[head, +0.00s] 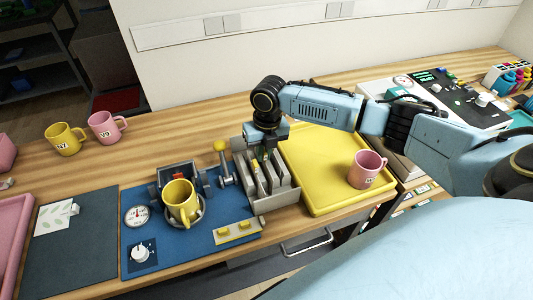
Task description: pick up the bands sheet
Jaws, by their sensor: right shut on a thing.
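A grey slotted rack (287,203) stands between the blue press board and the yellow tray, with several thin sheets upright in its slots. My right gripper (266,153) points down over the back part of the rack and is shut on the top of a sheet, taken as the bands sheet (265,160). Only a small coloured part of this sheet shows at the fingers; its pattern is too small to read, and its lower part is hidden in the rack. My left gripper is not in view.
A yellow mug (180,199) sits in the press on the blue board (199,257). A pink mug (366,169) stands on the yellow tray (318,160). Another yellow mug (65,139) and pink mug (104,127) stand at the back left. A white patterned sheet (54,215) lies on the dark mat (70,260).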

